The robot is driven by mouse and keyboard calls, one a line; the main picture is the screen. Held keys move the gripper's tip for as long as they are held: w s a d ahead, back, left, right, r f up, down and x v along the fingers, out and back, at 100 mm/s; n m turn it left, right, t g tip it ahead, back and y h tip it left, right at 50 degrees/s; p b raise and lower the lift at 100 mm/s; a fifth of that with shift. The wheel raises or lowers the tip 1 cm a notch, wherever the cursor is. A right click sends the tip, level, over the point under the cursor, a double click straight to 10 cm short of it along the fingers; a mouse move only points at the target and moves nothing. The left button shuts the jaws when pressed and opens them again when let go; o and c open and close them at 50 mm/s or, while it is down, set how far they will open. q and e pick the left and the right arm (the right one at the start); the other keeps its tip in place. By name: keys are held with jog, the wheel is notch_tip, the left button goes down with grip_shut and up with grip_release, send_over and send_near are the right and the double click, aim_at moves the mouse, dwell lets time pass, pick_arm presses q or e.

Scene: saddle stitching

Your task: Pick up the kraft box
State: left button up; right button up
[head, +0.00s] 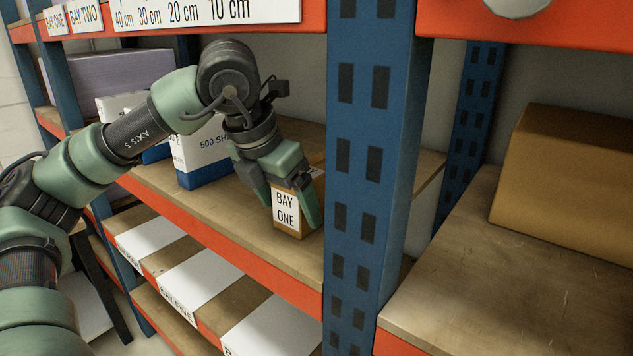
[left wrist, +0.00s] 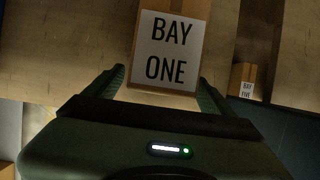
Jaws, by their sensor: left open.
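The kraft box (head: 287,230) is a small brown carton with a white "BAY ONE" label, standing upright near the front of the middle shelf. My left gripper (head: 290,207) reaches down to it and is open, with one finger on each side of the box. In the left wrist view the kraft box (left wrist: 168,91) shows between and beyond the open fingertips (left wrist: 161,78). I cannot tell whether the fingers touch it. My right gripper is not in view.
A blue perforated upright (head: 365,190) stands close to the right of the gripper. A blue and white box (head: 205,175) is behind and left of the gripper. A large brown box (head: 575,185) sits on the right-hand shelf. An orange beam (head: 240,266) edges the shelf.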

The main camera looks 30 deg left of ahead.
pick_arm(q)
jog(key=shift+w+d+r+p, duration=0.1)
jog(key=shift+w+p, duration=0.2)
jog(key=shift+w, duration=1.15)
jog(key=w+p, duration=0.2)
jog(key=w, duration=0.1)
jog(key=w+p, duration=0.1)
jog(key=w, duration=0.1)
jog(key=shift+d+f, duration=0.2)
jog(key=shift+f, duration=0.1)
jog(key=shift+w+f, duration=0.15)
jog(key=shift+f, duration=0.2)
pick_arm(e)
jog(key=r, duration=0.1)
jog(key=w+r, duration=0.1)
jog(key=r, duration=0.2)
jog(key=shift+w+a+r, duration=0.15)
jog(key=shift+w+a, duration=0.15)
pick_arm(q)
jog(key=shift+c, duration=1.4)
jog(key=c, duration=1.5)
grip_shut()
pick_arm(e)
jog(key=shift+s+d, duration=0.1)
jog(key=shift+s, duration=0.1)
pick_arm(q)
jog(key=shift+r, duration=0.2)
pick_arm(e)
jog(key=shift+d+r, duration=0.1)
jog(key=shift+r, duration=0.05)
